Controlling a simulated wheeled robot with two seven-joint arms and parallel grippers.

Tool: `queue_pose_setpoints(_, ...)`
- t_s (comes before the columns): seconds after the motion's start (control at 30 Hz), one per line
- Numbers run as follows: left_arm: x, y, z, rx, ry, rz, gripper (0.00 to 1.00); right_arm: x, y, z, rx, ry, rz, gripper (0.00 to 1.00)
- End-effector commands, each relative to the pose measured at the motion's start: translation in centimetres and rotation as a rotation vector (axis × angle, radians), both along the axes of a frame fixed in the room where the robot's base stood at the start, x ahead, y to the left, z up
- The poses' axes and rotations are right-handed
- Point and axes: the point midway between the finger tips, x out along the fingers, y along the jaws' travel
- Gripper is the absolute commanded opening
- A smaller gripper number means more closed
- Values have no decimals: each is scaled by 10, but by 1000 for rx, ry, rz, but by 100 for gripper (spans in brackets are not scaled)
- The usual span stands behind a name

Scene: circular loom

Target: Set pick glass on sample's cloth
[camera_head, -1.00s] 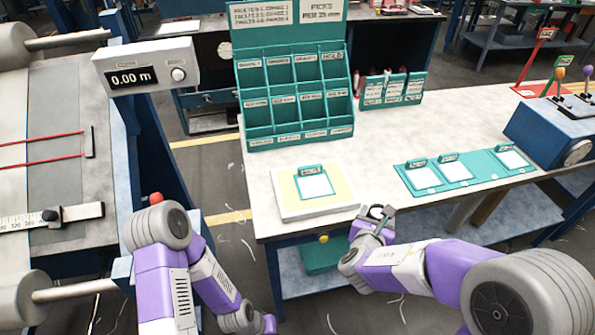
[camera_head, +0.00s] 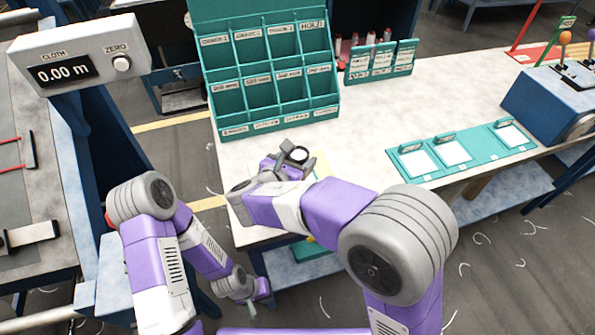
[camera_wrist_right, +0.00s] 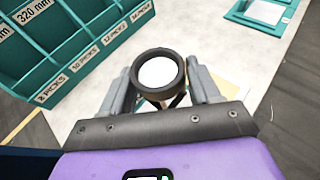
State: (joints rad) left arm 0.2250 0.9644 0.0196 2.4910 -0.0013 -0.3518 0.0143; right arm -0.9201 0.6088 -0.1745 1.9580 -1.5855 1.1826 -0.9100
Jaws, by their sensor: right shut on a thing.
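My right gripper (camera_head: 288,160) is shut on the pick glass (camera_head: 299,154), a small dark round loupe with a pale lens. In the right wrist view, the pick glass (camera_wrist_right: 159,73) sits between the two fingers. They are over the near left part of the table, above the sample's board (camera_head: 320,170). My right gripper and arm hide nearly all of the board and its white cloth, so I cannot tell whether the glass touches the cloth. My left gripper (camera_head: 255,297) hangs low beside the table, away from the glass; its jaws are too unclear to read.
A teal compartment rack (camera_head: 275,85) stands at the back of the table. A teal tray with several white cards (camera_head: 455,153) lies to the right, and a blue lever box (camera_head: 555,105) beyond it. The tabletop between rack and tray is clear. A loom with a meter display (camera_head: 80,70) is at left.

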Motion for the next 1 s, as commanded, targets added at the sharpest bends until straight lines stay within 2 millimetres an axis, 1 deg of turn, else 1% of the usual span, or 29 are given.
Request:
queue_pose_setpoints(0.03, 0, 0, -5, 0, 0, 0, 0, 0, -1, -11, -4, 3, 0, 31)
queue_pose_setpoints(0.1, 0, 0, -9, 0, 0, 0, 0, 0, -1, -24, -6, 3, 0, 31)
queue_pose_setpoints(0.23, 0, 0, -15, 0, 0, 0, 0, 0, -1, -41, -3, 2, -1, 31)
queue_pose_setpoints(0.3, 0, 0, -16, 0, 0, 0, 0, 0, -1, -45, -2, 1, 0, 31)
queue_pose_setpoints(0.57, 0, 0, -15, 0, 0, 0, 0, 0, 0, -45, 0, 0, 0, 31)
queue_pose_setpoints(0.7, 0, 0, -18, 0, -1, 0, 0, 0, -1, -49, -1, 0, 0, 31)
queue_pose_setpoints(0.73, 0, 0, -18, 0, -1, 0, 0, 0, -1, -49, -1, 0, 0, 63)
queue_pose_setpoints(0.77, 0, 0, -18, 0, -1, 0, 0, 0, -1, -49, -1, 0, 0, 68)
queue_pose_setpoints(0.8, 0, 0, -18, 0, -1, 0, 0, 0, -1, -48, -1, 0, 0, 72)
queue_pose_setpoints(1.0, 0, 0, -18, 0, -1, 0, 0, 0, -1, -48, -1, 0, 0, 72)
